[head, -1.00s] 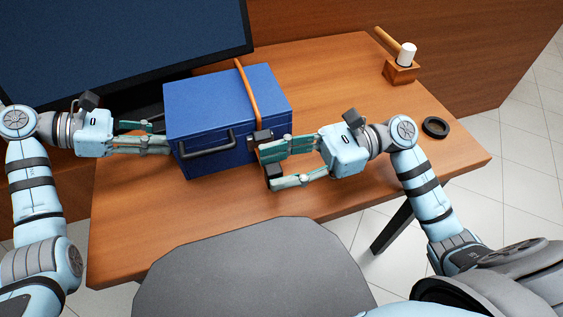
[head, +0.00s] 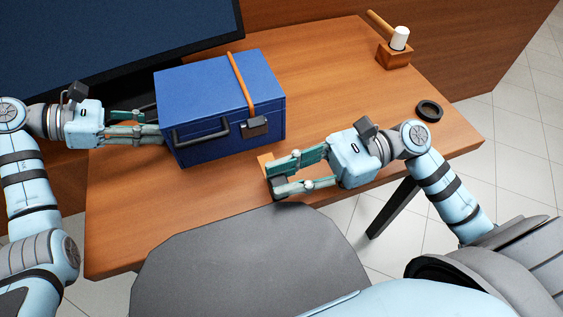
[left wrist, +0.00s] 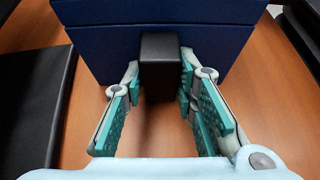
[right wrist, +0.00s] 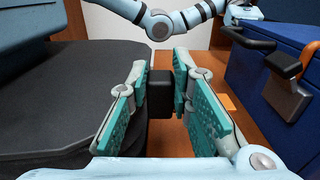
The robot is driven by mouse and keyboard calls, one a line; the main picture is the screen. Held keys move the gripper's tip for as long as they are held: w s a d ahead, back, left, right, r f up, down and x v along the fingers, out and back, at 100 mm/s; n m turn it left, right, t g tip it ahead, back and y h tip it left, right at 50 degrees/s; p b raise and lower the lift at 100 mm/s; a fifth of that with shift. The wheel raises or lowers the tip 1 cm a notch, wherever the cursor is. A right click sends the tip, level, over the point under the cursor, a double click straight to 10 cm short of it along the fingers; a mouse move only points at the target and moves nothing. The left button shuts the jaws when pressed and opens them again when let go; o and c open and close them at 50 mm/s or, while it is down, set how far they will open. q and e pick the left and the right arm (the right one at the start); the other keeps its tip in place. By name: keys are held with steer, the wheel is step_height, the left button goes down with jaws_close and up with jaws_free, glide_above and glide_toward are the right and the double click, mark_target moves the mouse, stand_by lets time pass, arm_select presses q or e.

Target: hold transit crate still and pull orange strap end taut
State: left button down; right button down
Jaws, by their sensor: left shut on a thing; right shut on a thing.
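The blue transit crate (head: 205,98) stands on the table with its lid shut. An orange strap (head: 242,82) runs over its lid to a dark buckle (head: 254,127) on the front. My left gripper (head: 158,134) is shut on a black block (left wrist: 160,55) on the crate's left side. My right gripper (head: 271,179) is shut on a dark block (right wrist: 160,93), in front of the crate and apart from it. A short orange piece, the strap end (head: 265,160), shows beside its fingers. Its link to the buckle cannot be made out.
A mallet (head: 398,38) rests in a wooden block (head: 394,57) at the back right. A black ring (head: 429,110) lies near the right edge. A large dark screen (head: 100,40) stands behind at left. A grey chair (head: 235,260) is at the table's front.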

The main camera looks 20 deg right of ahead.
arm_select(q)
steer(key=shift+s+f, duration=0.1)
steer(key=shift+f, duration=0.1)
arm_select(e)
steer(key=c, duration=1.4)
jaws_free()
steer(key=shift+s, duration=0.25)
steer(key=shift+w, duration=0.1)
steer(key=d, duration=1.2)
arm_select(q)
steer(key=shift+r, duration=0.1)
steer(key=shift+c, duration=0.8)
jaws_free()
steer(key=shift+r, duration=0.1)
